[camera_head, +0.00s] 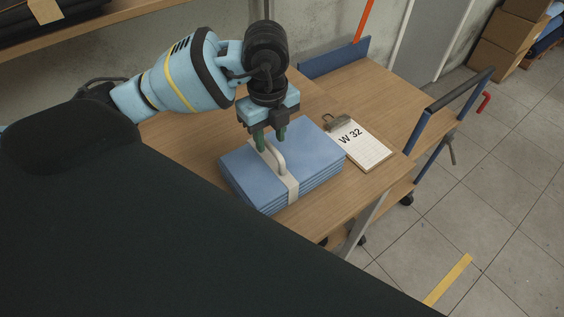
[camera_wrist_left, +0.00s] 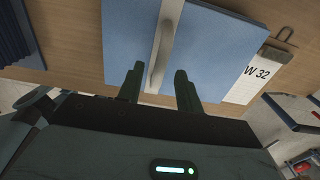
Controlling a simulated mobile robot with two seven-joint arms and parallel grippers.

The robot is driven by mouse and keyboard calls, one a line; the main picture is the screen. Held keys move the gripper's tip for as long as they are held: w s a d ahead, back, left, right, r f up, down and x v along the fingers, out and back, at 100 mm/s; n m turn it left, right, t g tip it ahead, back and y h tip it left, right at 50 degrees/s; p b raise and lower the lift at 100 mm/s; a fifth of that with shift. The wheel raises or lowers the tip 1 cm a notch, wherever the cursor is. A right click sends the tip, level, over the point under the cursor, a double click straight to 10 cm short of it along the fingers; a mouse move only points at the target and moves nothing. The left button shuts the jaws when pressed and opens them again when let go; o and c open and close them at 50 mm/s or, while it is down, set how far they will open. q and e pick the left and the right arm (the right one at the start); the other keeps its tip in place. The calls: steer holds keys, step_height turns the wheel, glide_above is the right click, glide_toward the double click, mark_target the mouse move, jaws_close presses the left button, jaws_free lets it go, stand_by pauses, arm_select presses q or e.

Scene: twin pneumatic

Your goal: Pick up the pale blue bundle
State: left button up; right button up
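The pale blue bundle (camera_head: 307,154) is a flat stack of folded layers with a pale band around it and a raised handle (camera_head: 276,157) on top. In the left wrist view, the bundle (camera_wrist_left: 212,52) fills the upper middle, and the open left gripper (camera_wrist_left: 158,82) has one dark finger on each side of the pale band and handle. Whether the fingers touch the handle cannot be told. My right gripper is out of view.
A blue cart handle frame (camera_head: 447,108) stands at the right end. Cardboard boxes (camera_head: 512,34) stand at the top right. The tiled floor at right is mostly clear.

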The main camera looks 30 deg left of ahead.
mark_target(271, 145)
arm_select(q)
steer(key=shift+f, duration=1.9)
steer(key=shift+c, duration=0.5)
jaws_close()
steer(key=shift+w+r, duration=0.1)
